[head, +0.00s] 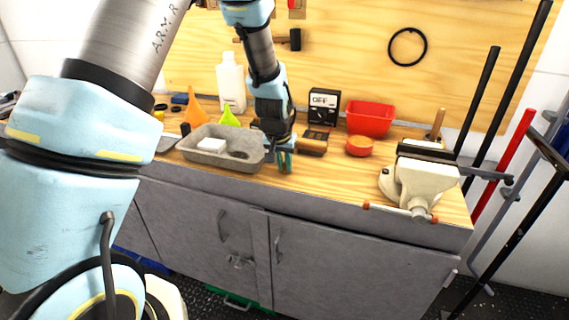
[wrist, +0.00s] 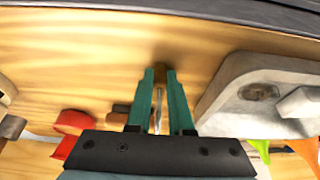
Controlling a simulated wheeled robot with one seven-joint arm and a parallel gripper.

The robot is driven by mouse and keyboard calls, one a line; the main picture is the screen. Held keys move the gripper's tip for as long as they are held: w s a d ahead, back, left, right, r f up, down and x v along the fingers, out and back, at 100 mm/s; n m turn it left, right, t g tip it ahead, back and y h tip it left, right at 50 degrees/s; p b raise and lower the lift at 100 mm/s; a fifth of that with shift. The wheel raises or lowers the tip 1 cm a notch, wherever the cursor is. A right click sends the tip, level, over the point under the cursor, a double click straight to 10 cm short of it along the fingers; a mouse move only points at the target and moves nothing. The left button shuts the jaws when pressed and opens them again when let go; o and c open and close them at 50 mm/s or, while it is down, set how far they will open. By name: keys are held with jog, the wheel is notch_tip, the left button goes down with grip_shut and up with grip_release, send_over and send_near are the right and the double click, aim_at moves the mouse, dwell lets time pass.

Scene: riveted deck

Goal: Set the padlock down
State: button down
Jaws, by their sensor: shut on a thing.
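My gripper (head: 285,160) is near the front of the wooden bench top, just right of the grey tray, with its teal fingers pointing down. In the head view the padlock is hidden or too small to make out. I cannot tell whether it touches the bench top (head: 335,176).
Bare wood lies between gripper and vise.

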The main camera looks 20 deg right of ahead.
jog(key=c, duration=0.8)
grip_release()
jog(key=shift+f, duration=0.1)
jog(key=shift+r, duration=0.2)
jog(key=b+v, duration=0.2)
jog(key=v, duration=1)
jog(key=w+a+n+y, duration=0.1)
jog(key=a+n, duration=0.2)
jog(key=a, duration=1.2)
jog(key=s+a+n, duration=0.1)
jog(key=s+a, duration=0.1)
jog(key=a, duration=0.3)
jog(key=s+a+f+n+g+y, duration=0.1)
jog(key=s+a+n, duration=0.1)
jog(key=a, duration=0.4)
jog(key=s+a+n, duration=0.1)
jog(key=s+a, duration=0.2)
jog(key=a, duration=0.3)
jog(key=shift+s+a+f+g+y, duration=0.25)
jog(key=shift+s+f+g+y, duration=0.05)
jog(key=shift+s+f, duration=0.1)
